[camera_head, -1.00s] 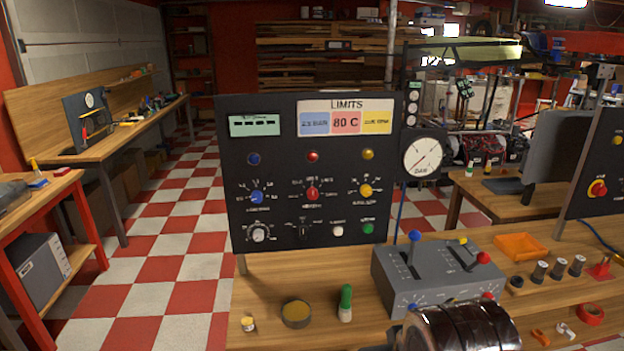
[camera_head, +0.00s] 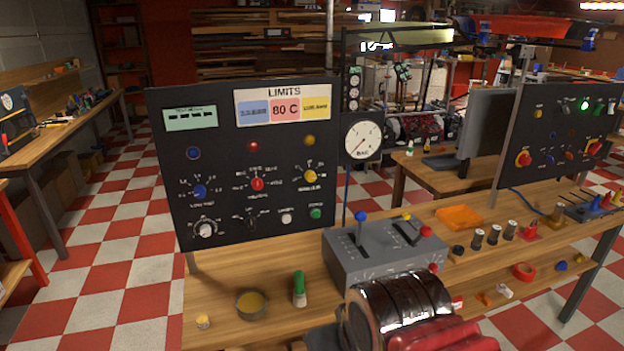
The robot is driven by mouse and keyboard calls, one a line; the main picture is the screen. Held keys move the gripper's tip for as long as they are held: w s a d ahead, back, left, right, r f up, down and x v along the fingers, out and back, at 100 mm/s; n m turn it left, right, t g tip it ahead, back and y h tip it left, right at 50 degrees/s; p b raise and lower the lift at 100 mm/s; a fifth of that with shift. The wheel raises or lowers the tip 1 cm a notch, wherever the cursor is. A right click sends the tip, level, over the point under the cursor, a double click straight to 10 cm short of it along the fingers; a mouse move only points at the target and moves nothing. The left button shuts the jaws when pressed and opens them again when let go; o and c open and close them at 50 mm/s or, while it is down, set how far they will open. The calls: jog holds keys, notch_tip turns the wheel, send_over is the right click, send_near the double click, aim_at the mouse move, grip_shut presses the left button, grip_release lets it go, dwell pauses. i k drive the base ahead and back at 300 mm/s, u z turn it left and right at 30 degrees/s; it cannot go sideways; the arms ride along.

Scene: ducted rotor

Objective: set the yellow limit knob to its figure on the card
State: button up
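The yellow limit knob (camera_head: 310,176) sits at the right of a row of three knobs on the black panel (camera_head: 240,222). A scale of small marks surrounds it, too small to read. A yellow lamp (camera_head: 309,140) is above it. The LIMITS card (camera_head: 284,92) at the panel's top has blue, red and yellow fields. The red field reads 80 C; the figure on the yellow field (camera_head: 316,107) is too blurred to read. Dark, shiny rounded parts of my arm show at the bottom, in front of the bench. My gripper's fingers cannot be made out.
A grey lever box (camera_head: 385,262) with blue and red ball levers stands right of the panel's foot. A round gauge (camera_head: 362,140) is at the panel's right edge. A green-capped bottle (camera_head: 299,289), a round tin (camera_head: 251,304) and an orange tray (camera_head: 459,217) are on the bench.

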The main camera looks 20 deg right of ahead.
aim_at(310, 176)
jog(key=z, duration=0.05)
jog(key=k, duration=0.5)
jog(key=u, duration=0.95)
jog(key=i, duration=0.8)
jog(key=u, duration=0.1)
